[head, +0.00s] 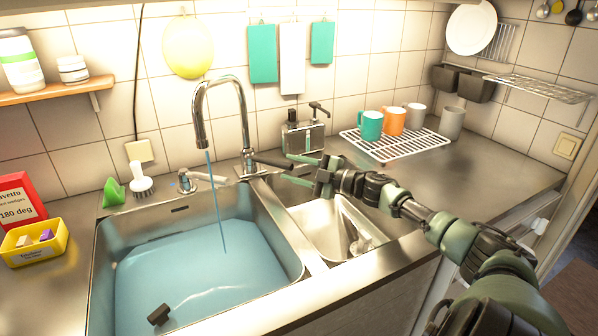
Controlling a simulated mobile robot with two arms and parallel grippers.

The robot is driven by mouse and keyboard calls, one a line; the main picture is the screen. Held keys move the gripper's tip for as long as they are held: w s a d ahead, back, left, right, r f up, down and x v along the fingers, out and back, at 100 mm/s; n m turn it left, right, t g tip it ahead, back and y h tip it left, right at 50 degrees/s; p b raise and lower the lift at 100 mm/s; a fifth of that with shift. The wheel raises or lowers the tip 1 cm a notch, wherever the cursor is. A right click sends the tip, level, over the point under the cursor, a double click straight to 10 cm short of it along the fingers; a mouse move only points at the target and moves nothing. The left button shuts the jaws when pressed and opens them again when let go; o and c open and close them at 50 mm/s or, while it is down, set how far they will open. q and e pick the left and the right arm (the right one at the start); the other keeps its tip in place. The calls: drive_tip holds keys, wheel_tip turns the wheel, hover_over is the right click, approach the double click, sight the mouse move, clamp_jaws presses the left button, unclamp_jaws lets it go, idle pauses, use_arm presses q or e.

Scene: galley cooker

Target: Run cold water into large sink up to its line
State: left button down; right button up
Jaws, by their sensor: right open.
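The large sink (100,262) is at the left and holds bluish water (200,268), its surface below the rim. A thin stream (215,200) falls from the chrome tap (243,110) into it. I cannot make out a fill line on the sink wall. The tap's dark lever (268,160) points right from its base. My right gripper (288,168) is open, its fingers pointing left at the lever's end. I cannot tell whether they touch it. My left gripper is out of view.
A small dark block (158,314) sits at the water near the front. A smaller basin (325,232) lies right, under my right arm. A soap dispenser (303,135) stands behind, and a rack (385,150) with cups beyond.

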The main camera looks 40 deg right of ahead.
drive_tip(key=shift+v, duration=0.95)
idle(2.4)
